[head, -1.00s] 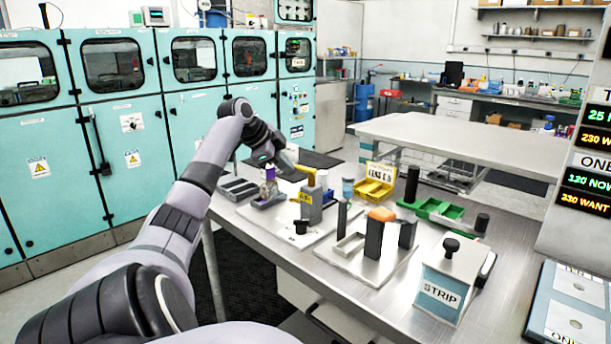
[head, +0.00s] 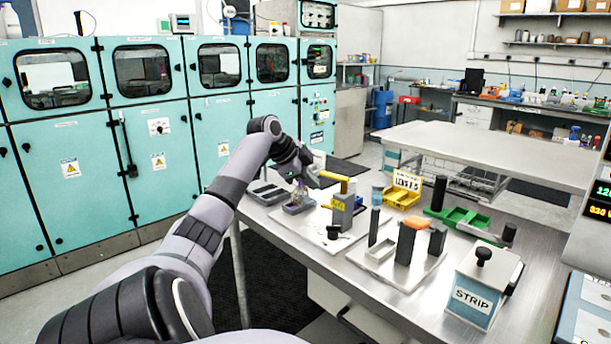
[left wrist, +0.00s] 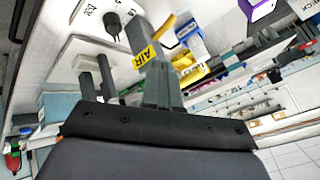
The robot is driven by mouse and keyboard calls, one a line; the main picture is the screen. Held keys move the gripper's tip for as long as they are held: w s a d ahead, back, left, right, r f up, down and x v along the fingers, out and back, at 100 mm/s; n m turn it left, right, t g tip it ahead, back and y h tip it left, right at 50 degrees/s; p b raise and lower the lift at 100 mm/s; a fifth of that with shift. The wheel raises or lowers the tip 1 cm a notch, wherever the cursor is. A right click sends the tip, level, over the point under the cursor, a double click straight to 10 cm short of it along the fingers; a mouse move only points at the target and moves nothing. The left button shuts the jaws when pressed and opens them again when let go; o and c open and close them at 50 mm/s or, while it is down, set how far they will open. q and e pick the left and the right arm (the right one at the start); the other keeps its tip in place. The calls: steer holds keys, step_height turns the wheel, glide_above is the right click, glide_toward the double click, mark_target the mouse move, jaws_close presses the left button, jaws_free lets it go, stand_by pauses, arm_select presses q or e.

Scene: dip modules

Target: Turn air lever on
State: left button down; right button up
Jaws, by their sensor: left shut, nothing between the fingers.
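The air lever stand is a grey upright block (head: 341,212) with a yellow AIR label and a yellow lever (head: 334,177) on top. It stands on a white plate on the steel bench. In the head view the lever slants up-left toward my left gripper (head: 318,173), which is small and partly hidden by its wrist. In the left wrist view my left gripper (left wrist: 158,70) is shut and empty, with its fingertips close to the AIR label (left wrist: 147,55). The yellow lever (left wrist: 163,30) lies just beyond; contact cannot be told. My right gripper is not in view.
Dark posts (head: 405,243) and an orange-topped block stand right of the lever. A purple item (head: 298,197), grey trays (head: 268,192), a yellow bin (head: 402,198), green trays (head: 462,217) and the STRIP box (head: 482,285) are also on the bench.

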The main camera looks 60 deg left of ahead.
arm_select(q)
steer(key=a+b+v, duration=0.2)
steer(key=v, duration=0.7)
steer(key=shift+s+r, duration=0.3)
steer(key=shift+r, duration=0.1)
